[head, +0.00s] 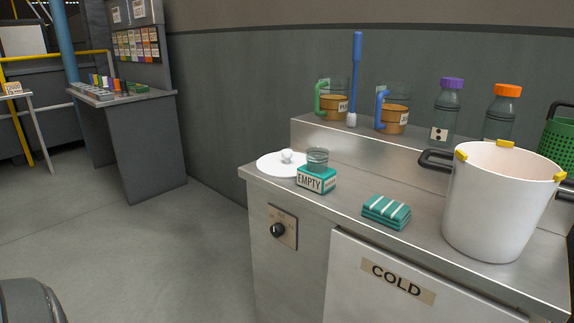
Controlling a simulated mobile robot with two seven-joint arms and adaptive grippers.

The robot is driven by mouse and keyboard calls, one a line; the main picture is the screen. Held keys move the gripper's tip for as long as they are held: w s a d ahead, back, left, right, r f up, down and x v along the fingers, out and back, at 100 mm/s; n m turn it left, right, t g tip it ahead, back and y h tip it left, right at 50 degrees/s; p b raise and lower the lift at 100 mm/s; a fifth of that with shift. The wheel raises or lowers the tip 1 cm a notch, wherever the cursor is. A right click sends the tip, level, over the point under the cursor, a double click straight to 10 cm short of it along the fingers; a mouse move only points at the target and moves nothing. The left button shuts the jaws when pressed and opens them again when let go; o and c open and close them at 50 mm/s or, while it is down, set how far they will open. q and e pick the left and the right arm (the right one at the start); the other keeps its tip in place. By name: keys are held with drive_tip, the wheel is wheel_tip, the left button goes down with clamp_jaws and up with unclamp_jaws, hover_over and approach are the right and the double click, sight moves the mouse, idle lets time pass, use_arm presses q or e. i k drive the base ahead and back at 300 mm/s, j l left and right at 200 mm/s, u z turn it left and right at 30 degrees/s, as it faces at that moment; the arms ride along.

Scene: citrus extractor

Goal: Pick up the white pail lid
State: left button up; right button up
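The white pail lid (270,166) is a flat round disc with a small white knob on top. It lies on the steel counter at its left end, close to the left edge. A teal and white box marked EMPTY (316,181) stands just in front and to the right of it, covering part of its right side. The white pail (497,205), with dark handles and yellow clips on its rim, stands open at the right of the counter. Neither of my grippers is in view.
A small clear cup (317,158) stands on the box. Folded teal striped cloths (386,212) lie mid-counter. The raised shelf (365,141) behind holds jugs, a blue-handled brush (356,70), capped bottles and a green basket (559,142). Floor (150,245) left of the counter is clear.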

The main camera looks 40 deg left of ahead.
sight(285, 164)
drive_tip(key=j+z, duration=0.45)
drive_tip(key=z, duration=0.25)
drive_tip(key=k+j+z, duration=0.15)
drive_tip(key=j, duration=0.2)
drive_tip(key=k+j+z, duration=0.1)
drive_tip(key=j, duration=0.25)
drive_tip(key=k+j+z, duration=0.15)
drive_tip(key=j, duration=0.2)
drive_tip(key=k, duration=0.05)
